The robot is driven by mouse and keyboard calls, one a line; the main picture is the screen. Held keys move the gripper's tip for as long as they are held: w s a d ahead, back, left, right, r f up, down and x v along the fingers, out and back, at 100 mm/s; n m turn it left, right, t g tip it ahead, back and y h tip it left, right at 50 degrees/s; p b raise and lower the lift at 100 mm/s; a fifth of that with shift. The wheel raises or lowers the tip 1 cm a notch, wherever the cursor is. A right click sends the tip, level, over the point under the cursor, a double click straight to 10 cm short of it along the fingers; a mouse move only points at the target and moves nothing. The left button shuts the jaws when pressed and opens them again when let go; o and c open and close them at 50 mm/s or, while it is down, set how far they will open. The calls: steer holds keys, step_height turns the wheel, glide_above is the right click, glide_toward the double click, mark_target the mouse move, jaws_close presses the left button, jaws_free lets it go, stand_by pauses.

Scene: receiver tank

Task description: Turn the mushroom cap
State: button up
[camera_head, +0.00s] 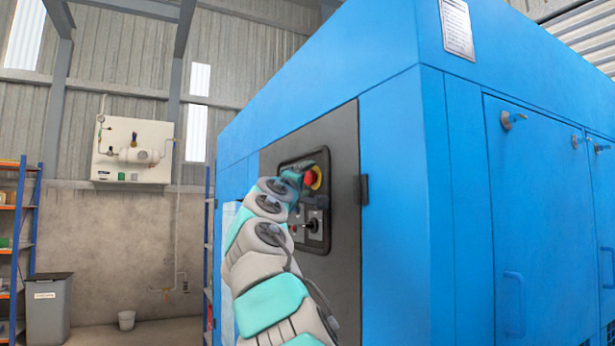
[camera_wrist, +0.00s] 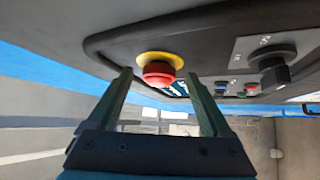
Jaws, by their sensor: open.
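The mushroom cap (camera_head: 310,178) is a red button on a yellow ring, set in the dark control panel (camera_head: 322,235) of the blue machine. The wrist view shows the red cap (camera_wrist: 158,74) under its yellow collar, ahead of my gripper (camera_wrist: 157,80). My gripper's two green fingers are apart, one on each side of the cap in that picture. I cannot tell whether either finger touches it. In the head view my gripper (camera_head: 306,170) is at the panel's upper part and hides some of it.
A black rotary knob (camera_wrist: 274,70) on a grey plate and several small buttons (camera_wrist: 240,90) sit to the right in the wrist view. The blue cabinet (camera_head: 390,220) surrounds the panel. A grey bin (camera_head: 47,310), a shelf and a wall-mounted tank (camera_head: 132,152) stand far left.

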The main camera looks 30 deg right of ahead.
steer(key=shift+w+d+r, duration=0.15)
steer(key=shift+d+r, duration=0.05)
steer(key=shift+d, duration=0.05)
steer(key=shift+f, duration=0.1)
jaws_close()
stand_by(0.7)
